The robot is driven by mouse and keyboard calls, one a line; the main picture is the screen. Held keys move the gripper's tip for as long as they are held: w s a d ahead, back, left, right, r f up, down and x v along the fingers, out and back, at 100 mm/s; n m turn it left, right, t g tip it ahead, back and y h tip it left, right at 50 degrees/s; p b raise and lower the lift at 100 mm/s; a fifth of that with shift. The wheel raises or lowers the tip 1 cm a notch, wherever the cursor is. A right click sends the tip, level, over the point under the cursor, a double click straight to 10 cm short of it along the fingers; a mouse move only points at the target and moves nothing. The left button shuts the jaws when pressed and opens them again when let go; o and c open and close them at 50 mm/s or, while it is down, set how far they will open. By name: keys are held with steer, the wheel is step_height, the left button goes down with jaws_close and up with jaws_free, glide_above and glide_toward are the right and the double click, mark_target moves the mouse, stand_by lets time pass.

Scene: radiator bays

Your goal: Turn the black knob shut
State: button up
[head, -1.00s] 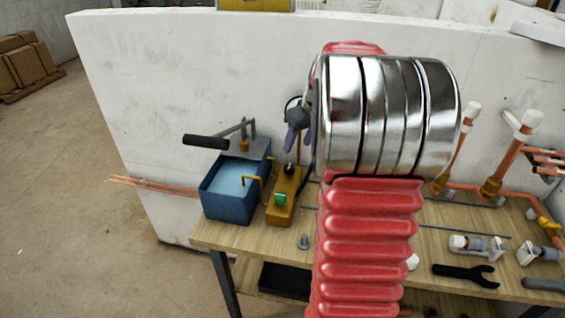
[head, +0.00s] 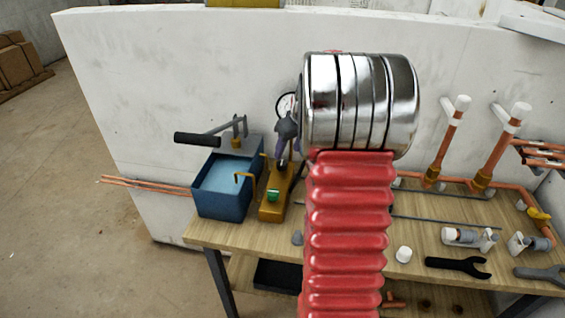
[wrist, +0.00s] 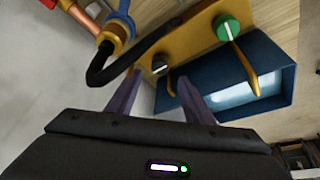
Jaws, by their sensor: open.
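The black knob (wrist: 160,66) with a pale mark sits on the brass block (wrist: 190,45), and a green knob (wrist: 228,27) is further along the same block. In the wrist view my gripper (wrist: 158,78) is open, one purple finger on each side of the black knob as seen from the wrist. I cannot tell whether the fingers touch it. In the head view my gripper (head: 281,153) is just above the far end of the brass block (head: 275,205), and the black knob is mostly hidden by the fingers. The green knob (head: 272,196) is clear.
A blue water tank (head: 222,198) with a black-handled pump lever (head: 205,139) stands left of the block. A black hose (wrist: 110,70) curves close to my left finger in the wrist view. Copper pipes (head: 440,150), fittings and wrenches (head: 458,266) are on the bench's right.

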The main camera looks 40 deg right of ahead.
mark_target(282, 163)
steer(key=x, duration=0.8)
